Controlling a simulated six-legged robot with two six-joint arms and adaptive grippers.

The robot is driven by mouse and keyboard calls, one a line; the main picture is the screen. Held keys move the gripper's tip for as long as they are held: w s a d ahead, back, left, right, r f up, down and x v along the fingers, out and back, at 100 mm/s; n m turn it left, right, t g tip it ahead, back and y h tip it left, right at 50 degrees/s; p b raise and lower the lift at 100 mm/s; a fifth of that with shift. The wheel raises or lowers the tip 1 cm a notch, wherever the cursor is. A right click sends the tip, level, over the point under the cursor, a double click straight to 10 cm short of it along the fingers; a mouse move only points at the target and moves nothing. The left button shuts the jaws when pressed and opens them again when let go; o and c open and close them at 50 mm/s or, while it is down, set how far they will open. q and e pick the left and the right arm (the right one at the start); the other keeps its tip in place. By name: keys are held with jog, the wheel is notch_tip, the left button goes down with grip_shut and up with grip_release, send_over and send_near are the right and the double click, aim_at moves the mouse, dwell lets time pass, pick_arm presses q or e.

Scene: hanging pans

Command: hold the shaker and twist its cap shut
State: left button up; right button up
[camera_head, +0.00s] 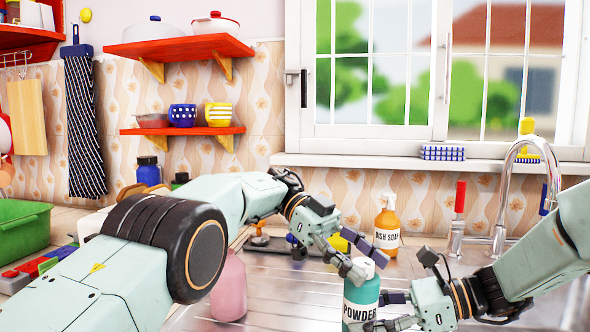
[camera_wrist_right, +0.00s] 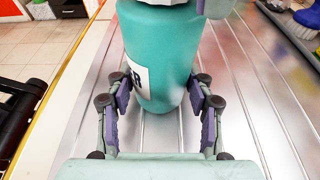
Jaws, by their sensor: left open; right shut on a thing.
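The shaker is a teal bottle (camera_head: 362,297) with a white POWDER label and a pale cap (camera_head: 361,265), standing upright near the bottom of the head view. Its teal body (camera_wrist_right: 160,60) fills the upper middle of the right wrist view. My right gripper (camera_head: 384,311) is shut on the shaker's body from the right; its fingers (camera_wrist_right: 160,97) press on both sides in the wrist view. My left gripper (camera_head: 369,259) is open at the cap, with its fingers spread to either side of it. I cannot tell whether they touch it.
A pink bottle (camera_head: 229,288) stands to the left, partly behind my left arm. An orange dish soap bottle (camera_head: 387,226) stands behind the shaker. The faucet (camera_head: 501,205) and a red-topped brush or bottle (camera_head: 460,198) are at the right. A green bin (camera_head: 22,228) is far left.

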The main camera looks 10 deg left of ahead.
pick_arm(q)
jog(key=shift+r+n+t+h, duration=0.1)
jog(key=shift+n+t+h, duration=0.5)
jog(key=shift+n+t, duration=0.55)
jog(key=shift+n+t+h, duration=0.3)
jog(key=shift+n+t, duration=0.55)
jog(key=shift+t, duration=0.2)
jog(key=n+t, duration=0.4)
jog(key=t, duration=0.1)
jog(key=shift+n, duration=0.3)
jog(key=v, duration=1.2)
jog(key=w+d+r+n+t+h, duration=0.1)
jog(key=w+d+r+t+h, duration=0.3)
jog(key=r+t, duration=0.4)
jog(key=w+a+r+t, duration=0.3)
jog(key=a+r+t, duration=0.1)
jog(key=a, duration=0.3)
jog(key=w+a+r+t, duration=0.3)
jog(key=a+r, duration=0.3)
jog(key=a, duration=0.1)
jog(key=shift+w+a+t, duration=0.2)
jog(key=shift+w+t, duration=0.05)
jog(key=shift+t, duration=0.15)
